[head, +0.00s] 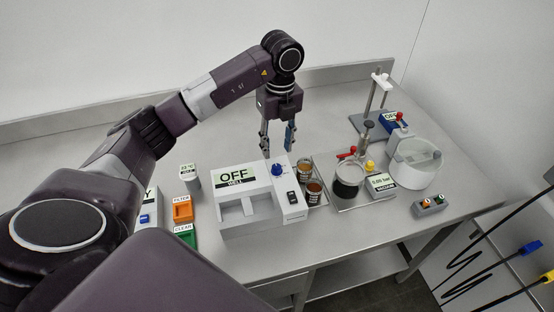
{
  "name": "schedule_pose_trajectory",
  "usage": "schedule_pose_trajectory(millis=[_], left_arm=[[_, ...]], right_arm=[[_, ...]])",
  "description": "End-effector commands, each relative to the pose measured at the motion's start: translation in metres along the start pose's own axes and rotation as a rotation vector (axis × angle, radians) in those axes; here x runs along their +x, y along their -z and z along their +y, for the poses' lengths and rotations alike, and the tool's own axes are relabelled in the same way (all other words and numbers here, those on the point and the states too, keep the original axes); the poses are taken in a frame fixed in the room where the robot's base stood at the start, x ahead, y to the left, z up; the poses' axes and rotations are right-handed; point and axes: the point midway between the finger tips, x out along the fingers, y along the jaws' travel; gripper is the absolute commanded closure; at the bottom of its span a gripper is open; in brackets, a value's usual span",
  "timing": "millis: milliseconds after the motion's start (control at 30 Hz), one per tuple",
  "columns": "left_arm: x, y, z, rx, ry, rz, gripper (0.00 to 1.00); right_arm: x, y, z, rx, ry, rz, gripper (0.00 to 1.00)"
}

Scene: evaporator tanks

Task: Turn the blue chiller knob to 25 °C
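A blue knob (278,170) sits on the top right of a white unit (250,218) whose display reads OFF, with WELL below it. No chiller label is readable, so I cannot tell whether this is the chiller knob. My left gripper (277,149) points down just behind and above this knob in the picture. Its two fingers are apart, with nothing seen between them. A blue piece shows along the right finger; I cannot tell whether it is part of the finger. Contact with the knob is not visible. My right gripper is not in view.
Brown jars (313,192) stand right of the white unit, beside a dark vessel (347,180) and a clear round chamber (414,163). A grey cylinder (191,176) with a °C label, an orange box (182,209) and a green box (186,240) stand left. The bench behind is clear.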

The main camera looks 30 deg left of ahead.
Motion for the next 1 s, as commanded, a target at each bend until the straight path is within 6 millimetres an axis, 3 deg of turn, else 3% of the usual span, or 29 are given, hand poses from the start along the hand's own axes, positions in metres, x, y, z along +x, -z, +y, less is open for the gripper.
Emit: schedule_pose_trajectory(millis=[400,767,1000], left_arm=[[0.06,0.002,0.0,0.004,0.0,0.005,0.63],[0.069,0.002,-0.001,0.005,0.002,0.003,0.63],[0.068,0.002,-0.001,0.005,0.002,0.003,0.88]], right_arm=[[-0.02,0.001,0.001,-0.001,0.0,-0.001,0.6],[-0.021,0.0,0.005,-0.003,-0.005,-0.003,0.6],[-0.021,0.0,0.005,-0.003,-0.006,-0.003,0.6]])
